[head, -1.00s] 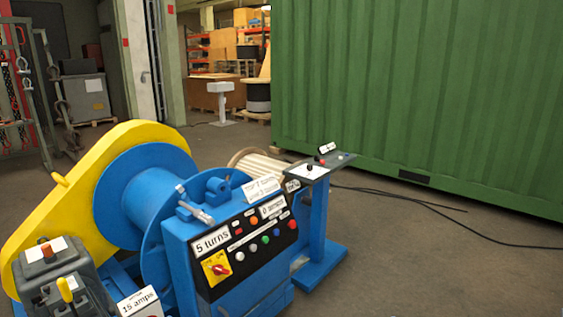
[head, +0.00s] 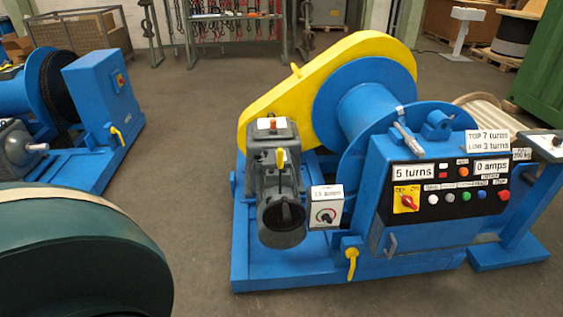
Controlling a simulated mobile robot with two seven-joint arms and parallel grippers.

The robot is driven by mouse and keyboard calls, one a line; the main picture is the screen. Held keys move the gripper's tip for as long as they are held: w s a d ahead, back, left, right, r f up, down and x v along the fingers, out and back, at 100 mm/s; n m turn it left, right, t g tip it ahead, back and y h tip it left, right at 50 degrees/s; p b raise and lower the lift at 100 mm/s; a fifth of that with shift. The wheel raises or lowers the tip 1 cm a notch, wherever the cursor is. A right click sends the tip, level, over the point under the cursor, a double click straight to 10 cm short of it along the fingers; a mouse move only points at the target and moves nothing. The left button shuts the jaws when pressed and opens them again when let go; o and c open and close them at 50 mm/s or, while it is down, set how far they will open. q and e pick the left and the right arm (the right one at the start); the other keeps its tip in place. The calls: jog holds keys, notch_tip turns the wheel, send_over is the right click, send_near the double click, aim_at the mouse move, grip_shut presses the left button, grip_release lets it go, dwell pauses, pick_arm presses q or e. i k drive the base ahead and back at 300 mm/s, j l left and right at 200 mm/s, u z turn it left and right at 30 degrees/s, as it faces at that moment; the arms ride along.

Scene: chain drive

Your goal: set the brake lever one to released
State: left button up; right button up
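A blue winch with a yellow chain guard (head: 330,75) stands right of centre in the head view. A yellow lever (head: 281,158) is on the front of its grey motor (head: 283,205), standing nearly upright. A third yellow lever (head: 117,135) is on another blue winch at the left. No label shows which one is brake lever one. Neither of my grippers is in view.
The control panel (head: 455,190) reads 5 turns and 0 amps. A large dark green round body (head: 85,260) fills the lower left. The second blue winch (head: 100,90) stands at the left. Grey floor (head: 195,215) is open between the winches. A green rack (head: 235,30) stands behind.

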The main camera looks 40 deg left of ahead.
aim_at(280, 151)
jog(key=u, duration=1.2)
jog(key=i+j+z, duration=0.7)
jog(key=i+j, duration=0.15)
jog(key=i+j+z, duration=0.35)
jog(key=j, duration=0.3)
